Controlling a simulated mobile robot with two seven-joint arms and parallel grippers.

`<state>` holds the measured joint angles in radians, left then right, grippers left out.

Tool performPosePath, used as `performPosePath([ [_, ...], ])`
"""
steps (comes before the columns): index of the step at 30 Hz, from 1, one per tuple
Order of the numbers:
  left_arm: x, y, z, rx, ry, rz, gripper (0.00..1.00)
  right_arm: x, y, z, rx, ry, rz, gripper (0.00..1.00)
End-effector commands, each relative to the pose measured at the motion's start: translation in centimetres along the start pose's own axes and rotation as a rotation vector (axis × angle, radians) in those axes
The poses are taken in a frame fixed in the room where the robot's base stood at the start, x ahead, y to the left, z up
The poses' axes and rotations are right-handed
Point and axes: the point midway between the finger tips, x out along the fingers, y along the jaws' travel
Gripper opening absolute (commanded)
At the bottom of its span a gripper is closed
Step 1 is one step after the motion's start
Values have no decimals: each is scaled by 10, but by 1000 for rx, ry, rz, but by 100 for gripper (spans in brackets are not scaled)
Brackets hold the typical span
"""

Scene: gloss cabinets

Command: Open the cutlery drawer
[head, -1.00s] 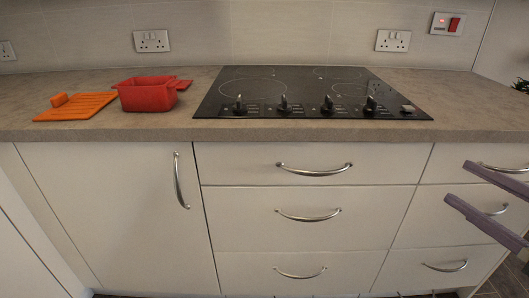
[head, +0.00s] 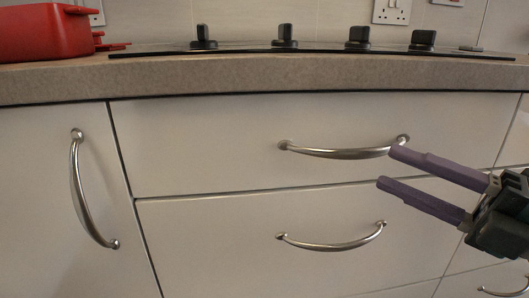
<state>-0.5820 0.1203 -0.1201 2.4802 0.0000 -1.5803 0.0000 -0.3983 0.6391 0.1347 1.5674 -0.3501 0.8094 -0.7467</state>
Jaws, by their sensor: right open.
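A wide white top drawer (head: 215,150) with a curved metal handle (head: 345,152) sits under the worktop and is shut. Below it is a second white drawer (head: 200,235), also shut, with its own handle (head: 332,243). Nothing in view marks which one holds cutlery. My right gripper (head: 388,168) comes in from the right with its two purple fingers apart and nothing between them. Its upper fingertip overlaps the right end of the top handle in the picture; I cannot tell whether it touches. My left gripper is not in view.
A white cupboard door (head: 40,200) with an upright handle (head: 85,195) is on the left. The worktop (head: 300,73) runs above, with a black hob (head: 320,48) and a red dish (head: 45,32). Another drawer handle (head: 505,288) shows at the lower right.

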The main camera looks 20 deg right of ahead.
Motion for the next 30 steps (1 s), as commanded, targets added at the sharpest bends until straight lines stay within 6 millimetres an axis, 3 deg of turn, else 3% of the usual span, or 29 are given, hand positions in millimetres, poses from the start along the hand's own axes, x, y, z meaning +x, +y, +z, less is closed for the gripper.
performPosePath([
  [3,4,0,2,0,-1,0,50,25,0,0,-3,0,5,45],
  [9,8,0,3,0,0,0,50,54,0,0,-1,0,2,45],
  [21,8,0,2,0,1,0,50,64,0,0,1,-2,-1,45],
  [30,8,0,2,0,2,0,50,64,0,0,1,-2,-1,11],
])
